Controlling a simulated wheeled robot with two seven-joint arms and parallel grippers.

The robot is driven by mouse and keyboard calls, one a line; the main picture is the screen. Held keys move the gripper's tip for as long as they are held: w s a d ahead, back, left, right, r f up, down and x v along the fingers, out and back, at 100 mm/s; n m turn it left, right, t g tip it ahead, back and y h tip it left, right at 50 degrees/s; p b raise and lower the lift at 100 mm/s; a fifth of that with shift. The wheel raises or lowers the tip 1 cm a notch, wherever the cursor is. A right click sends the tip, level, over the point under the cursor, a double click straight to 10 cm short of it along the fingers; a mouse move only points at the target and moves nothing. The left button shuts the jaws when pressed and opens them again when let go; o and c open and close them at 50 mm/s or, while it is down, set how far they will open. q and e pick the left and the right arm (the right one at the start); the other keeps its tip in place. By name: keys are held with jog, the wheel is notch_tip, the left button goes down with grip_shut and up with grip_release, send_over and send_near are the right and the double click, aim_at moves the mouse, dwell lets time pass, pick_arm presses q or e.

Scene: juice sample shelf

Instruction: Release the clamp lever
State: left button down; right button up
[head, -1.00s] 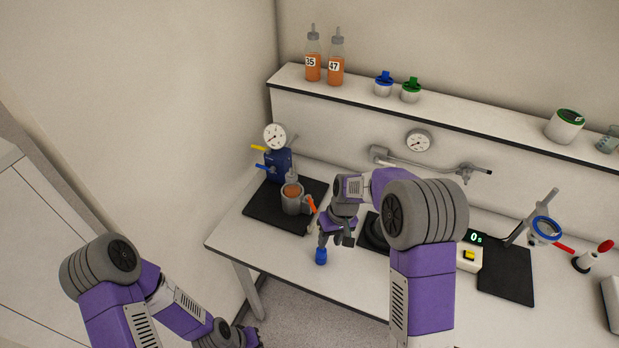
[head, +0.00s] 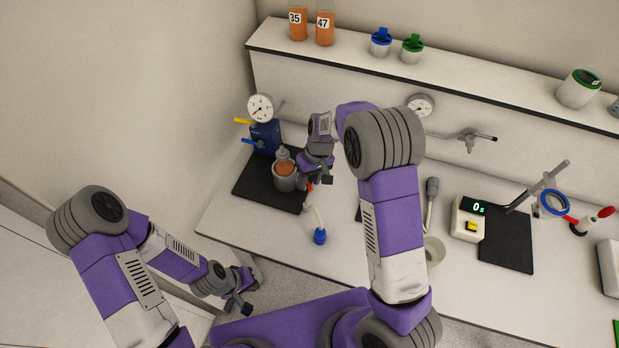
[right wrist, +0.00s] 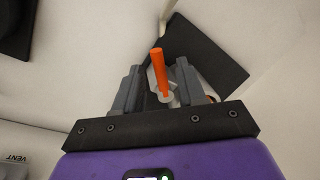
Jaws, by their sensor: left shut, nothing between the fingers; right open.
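The orange clamp lever (head: 309,187) shows as a small bit just below my right gripper (head: 318,176) in the head view. In the right wrist view the orange lever (right wrist: 158,72) stands between the spread fingers of my right gripper (right wrist: 158,88), which look apart from it. The grey clamp cup (head: 284,182) holds an orange bottle (head: 285,167) on a black mat (head: 250,190), left of the right gripper. The gripper hides part of the clamp. My left gripper (head: 238,297) is shut and empty, low beside the table's left front, away from the clamp.
A blue stand (head: 264,139) with yellow and blue levers and a gauge (head: 261,107) is behind the cup. A pale stick with a blue end (head: 320,236) is near the front edge.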

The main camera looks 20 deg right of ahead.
jog(key=shift+f, duration=0.1)
grip_shut()
